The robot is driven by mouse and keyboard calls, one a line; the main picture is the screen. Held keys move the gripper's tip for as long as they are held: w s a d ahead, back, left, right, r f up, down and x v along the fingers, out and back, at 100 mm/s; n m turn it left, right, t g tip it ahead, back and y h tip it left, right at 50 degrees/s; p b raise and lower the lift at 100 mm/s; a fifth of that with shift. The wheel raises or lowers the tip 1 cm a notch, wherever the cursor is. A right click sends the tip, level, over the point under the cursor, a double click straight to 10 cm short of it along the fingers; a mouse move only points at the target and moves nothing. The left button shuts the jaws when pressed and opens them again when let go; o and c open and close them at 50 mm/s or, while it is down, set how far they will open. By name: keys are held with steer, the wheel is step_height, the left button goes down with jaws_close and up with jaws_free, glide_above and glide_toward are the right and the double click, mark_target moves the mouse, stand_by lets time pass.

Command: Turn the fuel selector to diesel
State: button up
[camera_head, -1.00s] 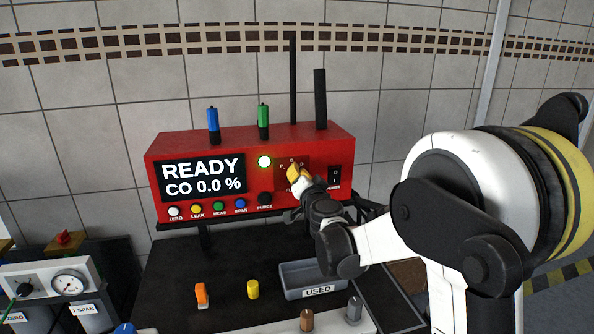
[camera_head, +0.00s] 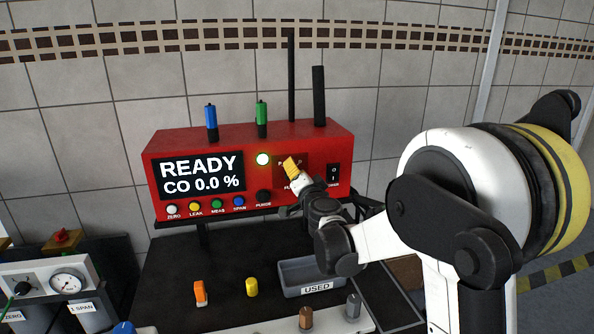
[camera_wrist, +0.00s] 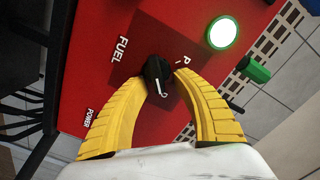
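The fuel selector (camera_wrist: 157,74) is a small black knob with a white mark on the red panel, beside the word FUEL. The mark shows on the knob's lower part in the wrist view, and a "P" label stands just to the knob's right. My gripper (camera_wrist: 160,77) has its two yellow fingers on opposite sides of the knob, the tips seemingly touching it. In the head view my gripper (camera_head: 292,167) is at the panel and hides the knob. The diesel label cannot be read clearly; it is partly covered by my gripper.
The red analyser (camera_head: 222,145) has a display reading READY, CO 0.0 %. A grey USED tray (camera_head: 300,282) stands below on the dark bench.

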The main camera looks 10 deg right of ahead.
steer(key=s, duration=1.2)
steer(key=s+a+f+n+g+y, duration=0.1)
steer(key=s+a+n+g+y, duration=0.2)
steer(key=s, duration=0.4)
steer(key=s+a+n+g+y, duration=0.2)
steer(key=s+a+n, duration=0.4)
steer(key=s, duration=0.1)
steer(key=s+d+f+g+h, duration=0.2)
steer(key=s+d+f+g, duration=0.1)
steer(key=s, duration=0.5)
steer(key=s+d+f+n+g+h, duration=0.1)
steer(key=s+d+f+g+h, duration=0.2)
steer(key=s+f, duration=0.3)
steer(key=s+d, duration=0.1)
steer(key=s, duration=0.1)
steer(key=shift+s+d, duration=0.35)
steer(key=shift+d, duration=0.05)
